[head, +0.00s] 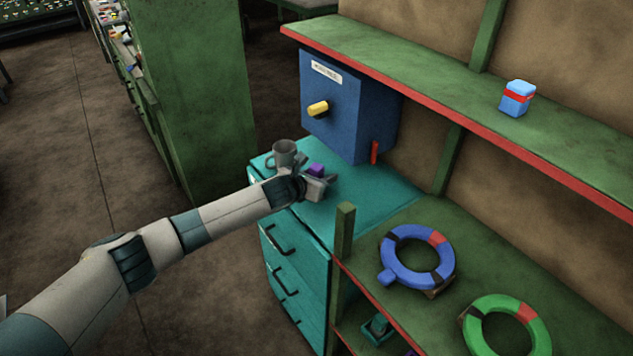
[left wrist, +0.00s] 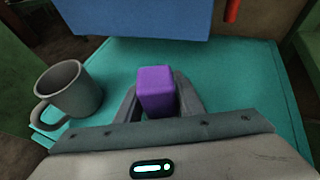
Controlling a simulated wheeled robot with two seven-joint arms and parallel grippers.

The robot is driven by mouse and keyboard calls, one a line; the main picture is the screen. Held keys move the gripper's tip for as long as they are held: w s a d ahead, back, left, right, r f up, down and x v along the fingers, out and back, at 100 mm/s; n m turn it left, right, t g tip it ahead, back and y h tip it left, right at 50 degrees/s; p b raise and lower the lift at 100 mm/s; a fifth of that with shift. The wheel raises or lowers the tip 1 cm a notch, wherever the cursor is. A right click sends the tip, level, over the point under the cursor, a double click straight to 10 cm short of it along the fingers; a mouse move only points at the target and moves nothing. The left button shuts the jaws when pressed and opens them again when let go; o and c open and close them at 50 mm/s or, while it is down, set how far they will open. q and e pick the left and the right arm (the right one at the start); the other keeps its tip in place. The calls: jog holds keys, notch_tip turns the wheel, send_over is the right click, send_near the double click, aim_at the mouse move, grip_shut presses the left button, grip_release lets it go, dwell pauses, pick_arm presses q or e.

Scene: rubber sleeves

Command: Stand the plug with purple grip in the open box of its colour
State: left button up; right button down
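The plug with the purple grip (head: 316,169) is at the teal cabinet, beside a grey mug. In the left wrist view its purple block (left wrist: 157,91) stands up between the two fingers of my left gripper (left wrist: 161,100). My left gripper (head: 316,174) reaches over the cabinet top with its fingers spread to either side of the grip, and it looks open. The lower part of the plug is hidden by the gripper. My right gripper is not in view.
The grey mug (head: 284,155) stands close to my left gripper on the teal cabinet (head: 375,190). A blue box with a yellow knob (head: 345,100) is behind. Blue (head: 418,257) and green (head: 508,325) rings lie on the lower right shelf; a small blue box (head: 517,98) is on the upper shelf.

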pick_arm(q)
jog(key=shift+r, duration=0.15)
notch_tip(320, 180, up, 10)
jog(key=b, duration=0.2)
jog(key=shift+b, duration=0.35)
jog(key=shift+s, duration=0.1)
dwell(0.5)
jog(key=s+a+r+n+y, duration=0.2)
jog(key=s+a+r, duration=0.2)
jog(key=s+a, duration=0.3)
jog(key=s+a+r+n+t+y+b, duration=0.1)
jog(key=s+a+r+n+y, duration=0.1)
jog(key=s+a+r, duration=0.3)
jog(key=s+a+r+n+t+y, duration=0.1)
jog(key=s+a+r, duration=0.3)
jog(key=s+a, duration=0.4)
jog(key=shift+s+a+r+n+y+b, duration=0.25)
jog(key=shift+s+a+n+y+b, duration=0.1)
jog(key=shift+a+n+y, duration=0.45)
